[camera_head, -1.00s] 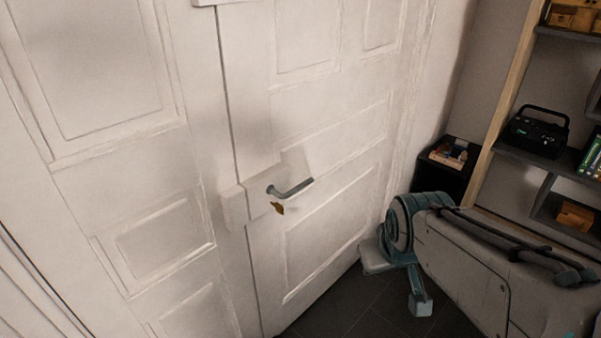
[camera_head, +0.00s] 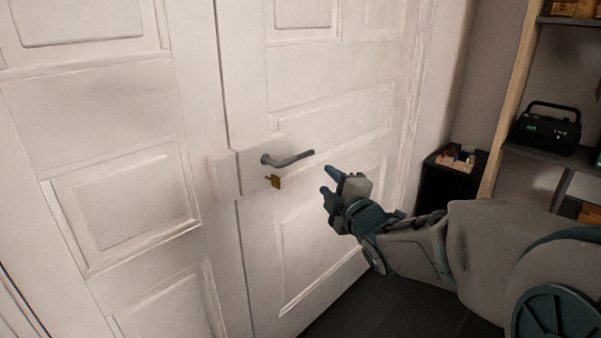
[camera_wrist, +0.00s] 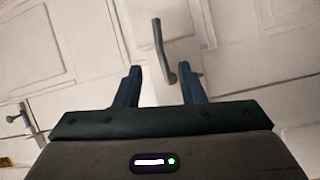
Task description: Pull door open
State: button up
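A white panelled double door (camera_head: 340,115) stands shut in front of me. Its grey lever handle (camera_head: 287,159) sticks out to the right from a pale lock plate, with a brass key (camera_head: 273,181) below it. My gripper (camera_head: 329,181) is to the right of the handle tip and a little lower, apart from it. In the wrist view, the two dark fingers (camera_wrist: 161,84) are spread with nothing held, and the handle (camera_wrist: 160,50) shows between and beyond them. The key is mostly hidden behind the right finger there.
A shelf (camera_head: 550,155) with a black radio (camera_head: 547,126) stands at the right. A black cabinet (camera_head: 447,186) with small items on top sits in the corner. Dark floor (camera_head: 385,310) lies below my arm. The space before the left leaf (camera_head: 120,200) is clear.

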aim_at(302, 158)
jog(key=shift+n+y, duration=0.4)
jog(key=shift+n, duration=0.1)
jog(key=x, duration=0.9)
jog(key=b+x, duration=0.1)
jog(key=x, duration=0.4)
jog(key=shift+a+r, duration=0.1)
jog(key=shift+a, duration=0.2)
grip_shut()
